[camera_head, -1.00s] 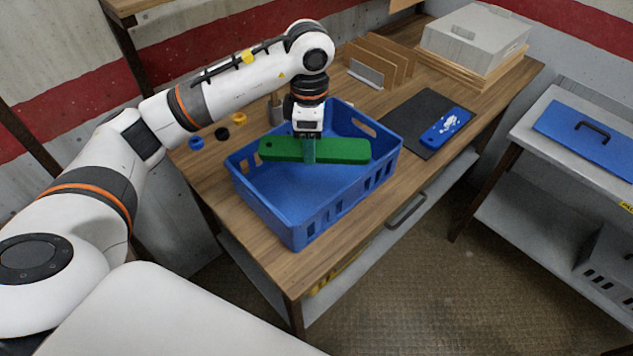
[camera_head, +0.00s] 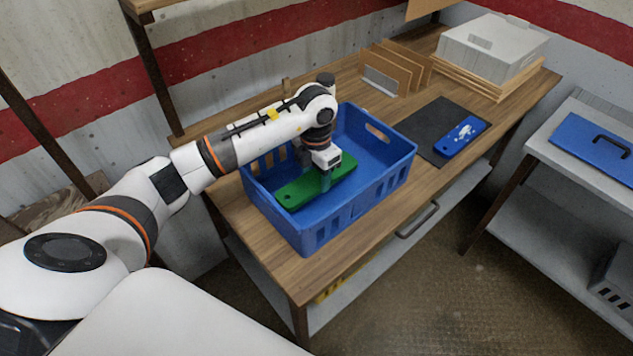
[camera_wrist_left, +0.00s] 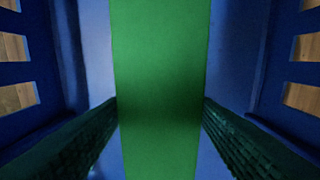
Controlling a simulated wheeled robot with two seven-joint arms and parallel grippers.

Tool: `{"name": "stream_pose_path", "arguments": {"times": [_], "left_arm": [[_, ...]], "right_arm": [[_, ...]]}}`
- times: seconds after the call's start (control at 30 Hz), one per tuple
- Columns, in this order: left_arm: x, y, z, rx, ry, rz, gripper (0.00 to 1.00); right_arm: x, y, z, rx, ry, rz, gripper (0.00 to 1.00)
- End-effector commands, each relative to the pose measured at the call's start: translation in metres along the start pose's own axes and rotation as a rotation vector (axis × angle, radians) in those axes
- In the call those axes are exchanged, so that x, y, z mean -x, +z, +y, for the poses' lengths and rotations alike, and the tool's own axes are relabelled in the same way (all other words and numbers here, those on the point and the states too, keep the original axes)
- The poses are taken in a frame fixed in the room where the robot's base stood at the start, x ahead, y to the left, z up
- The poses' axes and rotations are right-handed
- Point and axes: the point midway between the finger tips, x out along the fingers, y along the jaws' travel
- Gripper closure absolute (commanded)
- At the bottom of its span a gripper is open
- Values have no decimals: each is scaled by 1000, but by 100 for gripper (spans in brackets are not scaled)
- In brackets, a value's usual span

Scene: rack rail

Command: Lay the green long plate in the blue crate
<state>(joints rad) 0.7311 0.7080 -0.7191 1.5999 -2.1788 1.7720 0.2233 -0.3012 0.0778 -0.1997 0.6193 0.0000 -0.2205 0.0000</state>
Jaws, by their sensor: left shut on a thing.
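The green long plate (camera_head: 299,191) is inside the blue crate (camera_head: 352,213), low down near its floor, in the head view. I cannot tell if it touches the floor. My left gripper (camera_head: 326,183) reaches down into the crate and is shut on the plate. In the left wrist view the green plate (camera_wrist_left: 160,80) runs between the two dark fingers, with the crate's slotted walls (camera_wrist_left: 285,75) on both sides. My right gripper is not in view.
The crate stands on a wooden table (camera_head: 262,234). To its right are a dark mat (camera_head: 425,118) and a blue plate with white marks (camera_head: 460,137). Wooden dividers (camera_head: 398,70) and a grey box (camera_head: 492,45) stand behind. A side bench is at the right.

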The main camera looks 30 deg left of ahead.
Motion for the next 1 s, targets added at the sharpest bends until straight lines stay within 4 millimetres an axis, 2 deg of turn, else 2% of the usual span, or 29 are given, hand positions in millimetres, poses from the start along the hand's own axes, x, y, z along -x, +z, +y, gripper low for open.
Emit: {"name": "stream_pose_path", "arguments": {"times": [0.3,0.63,0.67,0.77,1.0], "left_arm": [[-35,0,0,-2,1,0,76],[-40,0,0,-2,-1,1,76],[-40,0,0,-2,-1,0,43],[-39,0,0,-2,-1,0,26],[-39,0,0,-2,-1,-1,24]], "right_arm": [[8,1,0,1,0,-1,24],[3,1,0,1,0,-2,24],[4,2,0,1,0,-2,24],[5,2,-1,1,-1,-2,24],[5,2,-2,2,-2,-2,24]]}}
